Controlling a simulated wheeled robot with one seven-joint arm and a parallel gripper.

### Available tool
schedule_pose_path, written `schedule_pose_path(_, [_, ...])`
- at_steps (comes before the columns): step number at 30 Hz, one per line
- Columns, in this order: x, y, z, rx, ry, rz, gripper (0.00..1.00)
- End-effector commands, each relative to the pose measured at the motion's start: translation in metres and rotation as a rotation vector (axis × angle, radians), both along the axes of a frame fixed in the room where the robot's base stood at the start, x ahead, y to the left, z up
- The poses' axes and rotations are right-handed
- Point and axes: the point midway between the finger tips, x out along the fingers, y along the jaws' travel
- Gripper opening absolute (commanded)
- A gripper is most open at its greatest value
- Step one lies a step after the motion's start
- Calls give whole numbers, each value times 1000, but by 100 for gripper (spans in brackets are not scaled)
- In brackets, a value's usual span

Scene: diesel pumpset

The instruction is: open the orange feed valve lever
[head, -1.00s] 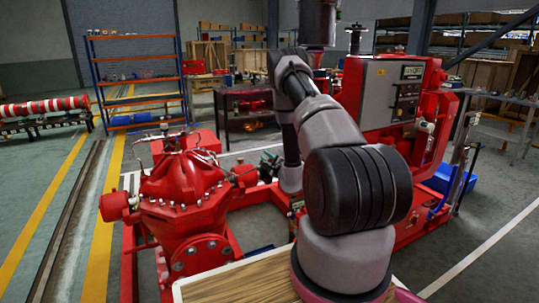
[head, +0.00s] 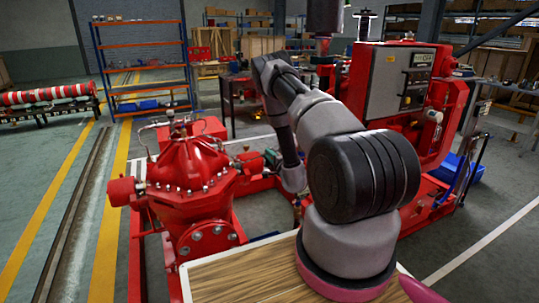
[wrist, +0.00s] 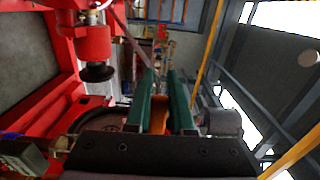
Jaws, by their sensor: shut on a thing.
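The orange feed valve lever (wrist: 160,115) shows in the wrist view as an orange strip between the two green fingers. My gripper (wrist: 161,90) has its fingers close along both sides of the lever and is shut on it. Much of the lever is hidden by the fingers and the dark gripper body. In the head view my arm reaches forward beside the red machinery, and the lever cannot be made out there. The valve body is not clear in either view.
A red pump casing (head: 190,175) stands left of my arm, and a red unit with a grey control panel (head: 400,82) stands to the right. In the wrist view red framework (wrist: 60,85) is close on the left. Open floor lies at the far left.

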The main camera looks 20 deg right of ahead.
Motion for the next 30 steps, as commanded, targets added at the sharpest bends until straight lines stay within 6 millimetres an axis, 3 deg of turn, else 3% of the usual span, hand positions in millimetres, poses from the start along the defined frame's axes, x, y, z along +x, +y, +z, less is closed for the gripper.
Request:
schedule_pose_path(12, [-1,0,-3,-8,6,1,0])
schedule_pose_path(13, [-1,0,-3,-8,6,1,28])
schedule_pose_path(15, [-1,0,-3,-8,6,1,51])
schedule_pose_path(25, [-2,0,-2,-7,3,0,51])
schedule_pose_path(30, [-20,0,-3,-7,6,1,51])
